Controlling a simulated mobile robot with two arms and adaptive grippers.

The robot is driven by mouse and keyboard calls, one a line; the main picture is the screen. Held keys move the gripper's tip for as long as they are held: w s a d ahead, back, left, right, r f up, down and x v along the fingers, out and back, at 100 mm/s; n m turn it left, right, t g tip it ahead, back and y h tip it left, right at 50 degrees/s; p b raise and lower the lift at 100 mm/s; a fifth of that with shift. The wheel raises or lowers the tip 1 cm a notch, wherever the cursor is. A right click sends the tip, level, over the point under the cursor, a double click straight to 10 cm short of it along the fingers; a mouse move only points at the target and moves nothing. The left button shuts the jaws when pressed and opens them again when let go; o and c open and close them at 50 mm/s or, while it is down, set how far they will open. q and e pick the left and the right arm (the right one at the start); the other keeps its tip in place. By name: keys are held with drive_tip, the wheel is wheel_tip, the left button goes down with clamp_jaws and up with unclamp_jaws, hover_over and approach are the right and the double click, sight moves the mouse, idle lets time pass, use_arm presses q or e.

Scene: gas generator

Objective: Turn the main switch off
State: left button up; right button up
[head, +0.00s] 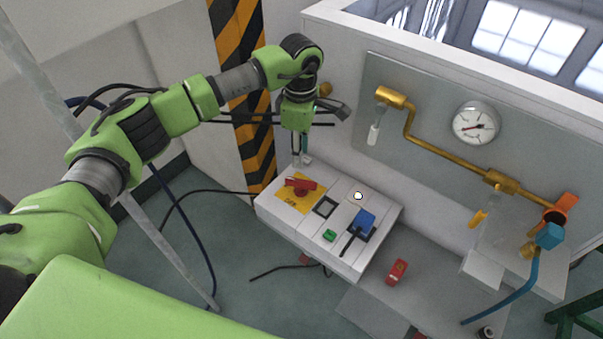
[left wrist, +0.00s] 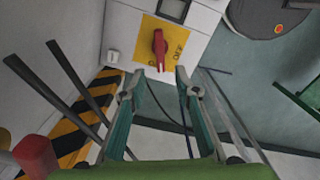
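The main switch is a red rotary handle (head: 300,184) on a yellow plate (head: 289,198) at the left end of the white control box (head: 333,260). It also shows in the left wrist view (left wrist: 159,46), its handle pointing down toward my fingers. OFF is printed on the plate, right of the handle in that view. My left gripper (head: 300,158) hangs just behind the switch in the head view. In the left wrist view its two fingers (left wrist: 158,76) are apart and empty, with the handle's end between and just beyond the tips. My right gripper is not in view.
The box also carries a blue device (head: 364,222), a green button (head: 329,235) and a white lamp (head: 358,196). A striped post (head: 238,70) and grey wall stand close behind my left arm. Brass piping (head: 440,145) and a gauge (head: 476,123) are on the right.

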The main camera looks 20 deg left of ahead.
sight(301, 180)
use_arm(q)
wheel_tip(301, 180, down, 10)
drive_tip(key=shift+f+p, duration=0.15)
drive_tip(key=shift+p, duration=0.45)
clamp_jaws()
